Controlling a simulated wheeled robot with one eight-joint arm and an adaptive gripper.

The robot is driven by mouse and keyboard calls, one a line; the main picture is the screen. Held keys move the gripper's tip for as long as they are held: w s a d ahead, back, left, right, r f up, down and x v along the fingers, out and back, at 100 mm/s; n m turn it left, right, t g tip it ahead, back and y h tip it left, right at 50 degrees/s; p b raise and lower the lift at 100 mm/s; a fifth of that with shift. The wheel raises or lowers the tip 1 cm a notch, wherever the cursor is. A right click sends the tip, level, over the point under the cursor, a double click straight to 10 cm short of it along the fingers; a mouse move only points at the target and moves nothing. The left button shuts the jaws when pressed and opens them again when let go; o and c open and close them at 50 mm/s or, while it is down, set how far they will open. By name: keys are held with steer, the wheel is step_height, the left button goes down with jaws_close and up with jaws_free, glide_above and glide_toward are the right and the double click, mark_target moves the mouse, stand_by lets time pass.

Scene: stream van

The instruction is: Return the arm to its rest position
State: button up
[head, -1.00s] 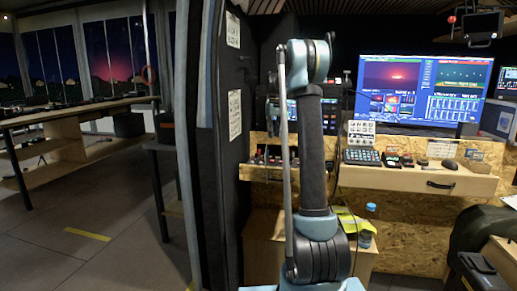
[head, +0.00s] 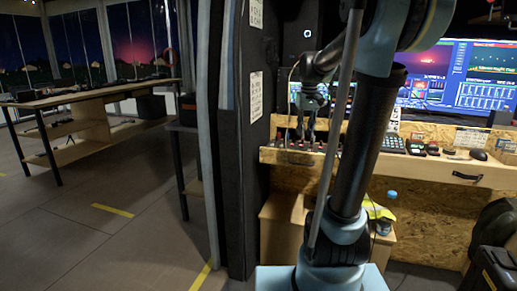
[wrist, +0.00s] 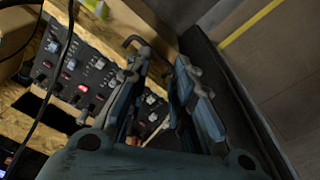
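My gripper (head: 312,108) hangs from my bent arm, pointing down over the left end of the desk, above a control panel (head: 300,143). In the wrist view the two fingers (wrist: 165,62) stand apart with a gap between them. The gripper looks open, and I see nothing held. Part of the panel with lit buttons (wrist: 82,82) shows beyond the fingers. My upper arm leans to the right in the head view and hides part of the desk and monitor.
The wooden desk (head: 440,169) carries a keypad (head: 392,144) and small devices below a large monitor (head: 432,85). A dark partition (head: 232,150) stands close left of the gripper. A bottle (head: 391,197) is below the desk. The floor (head: 90,240) at left is clear.

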steer(key=s+f+m, duration=0.1)
steer(key=s+f, duration=0.9)
steer(key=s, duration=0.3)
steer(key=s+f+m+t, duration=0.1)
steer(key=s+f, duration=0.8)
steer(key=s, duration=0.5)
steer(key=shift+s+f, duration=0.15)
steer(key=shift+f, duration=0.25)
